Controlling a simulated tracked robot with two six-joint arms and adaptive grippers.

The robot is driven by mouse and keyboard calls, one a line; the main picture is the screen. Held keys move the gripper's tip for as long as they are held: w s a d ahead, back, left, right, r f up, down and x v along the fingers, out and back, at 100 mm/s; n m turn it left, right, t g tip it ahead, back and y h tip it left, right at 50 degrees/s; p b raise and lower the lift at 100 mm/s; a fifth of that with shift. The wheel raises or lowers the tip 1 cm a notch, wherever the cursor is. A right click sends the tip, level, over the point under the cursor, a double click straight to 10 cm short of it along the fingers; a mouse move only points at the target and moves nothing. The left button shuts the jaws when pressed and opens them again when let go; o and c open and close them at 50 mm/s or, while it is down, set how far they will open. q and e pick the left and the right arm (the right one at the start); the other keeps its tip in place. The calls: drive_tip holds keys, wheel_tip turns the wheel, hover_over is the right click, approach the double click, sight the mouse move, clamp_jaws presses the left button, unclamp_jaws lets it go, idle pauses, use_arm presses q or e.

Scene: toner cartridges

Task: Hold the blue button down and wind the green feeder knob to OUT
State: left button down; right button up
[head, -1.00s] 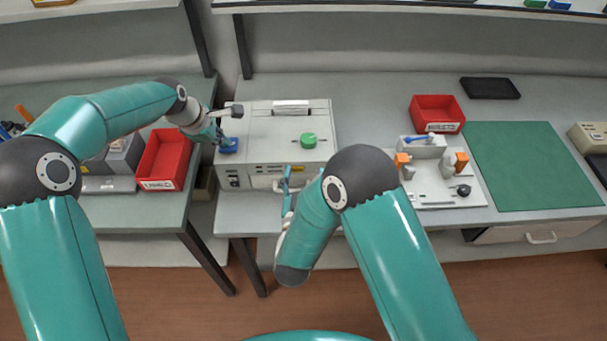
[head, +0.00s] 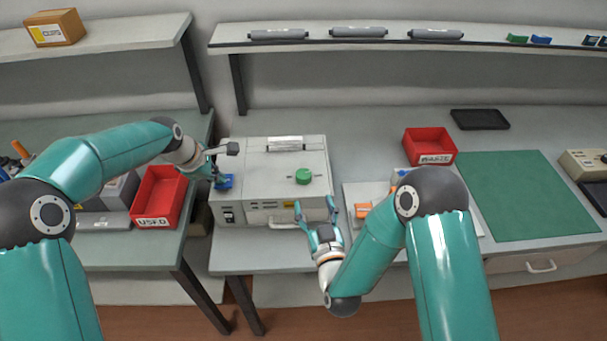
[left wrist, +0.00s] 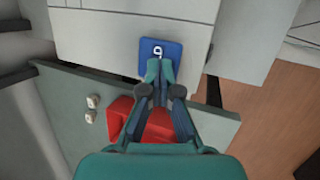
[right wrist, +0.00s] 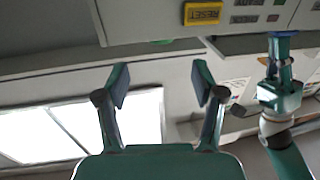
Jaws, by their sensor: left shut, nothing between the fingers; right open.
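The white machine (head: 256,160) stands on the middle bench. The blue button (head: 224,183) is on its left end, and also shows in the left wrist view (left wrist: 158,47). My left gripper (head: 219,180) is shut and empty, its fingertips (left wrist: 160,66) over the button's near edge. I cannot tell whether the button is pressed down. The green knob (head: 303,177) is on the machine's top, to the right. My right gripper (head: 315,206) is open and empty at the machine's front edge, in front of the knob. Its spread fingers also show in the right wrist view (right wrist: 160,83).
A red bin marked USED (head: 157,222) is on the left bench. A red WASTE bin (head: 430,160), a green mat (head: 525,195) and a white fixture, partly hidden by my right arm, are to the right. Grey cartridges (head: 357,31) lie on the shelf above.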

sight(305, 180)
use_arm(q)
drive_tip(key=shift+f, duration=0.1)
use_arm(e)
drive_tip(key=w, duration=0.3)
drive_tip(key=w+a, duration=0.1)
drive_tip(key=w, duration=0.6)
drive_tip(key=shift+w+a, duration=0.35)
drive_tip(key=shift+a, duration=0.05)
drive_tip(key=c, duration=1.2)
drive_tip(key=shift+o, duration=0.2)
drive_tip(key=shift+a+m+h, duration=0.1)
drive_tip(key=shift+m+h, duration=0.4)
drive_tip(key=shift+h, duration=0.6)
drive_tip(key=o, duration=1.2)
drive_tip(key=shift+c, duration=0.2)
